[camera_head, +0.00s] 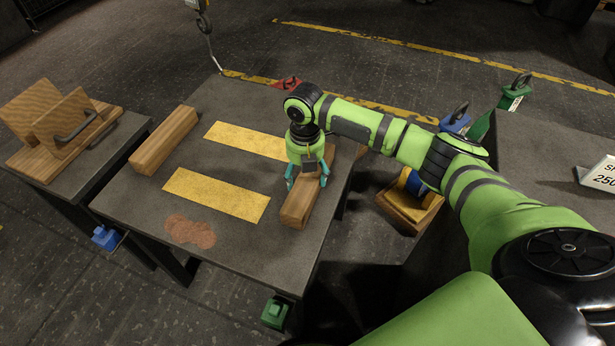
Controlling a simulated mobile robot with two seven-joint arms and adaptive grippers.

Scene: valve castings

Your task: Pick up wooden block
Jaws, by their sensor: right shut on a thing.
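A wooden block (296,212) lies on the right side of the dark table (232,238), beside the yellow strips. My right gripper (307,184) points down over this block with its teal fingers on either side of it, shut on it. The gripper and wrist hide part of the block. A second wooden block (163,141) lies on the table's left side, apart from the gripper. My left gripper is not in view.
Two yellow strips (216,194) and a reddish patch (190,231) mark the tabletop between the blocks. A wooden holder with a handle (62,130) stands on the left side table. A hook (211,52) hangs behind. A wooden crate (408,207) sits low at right.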

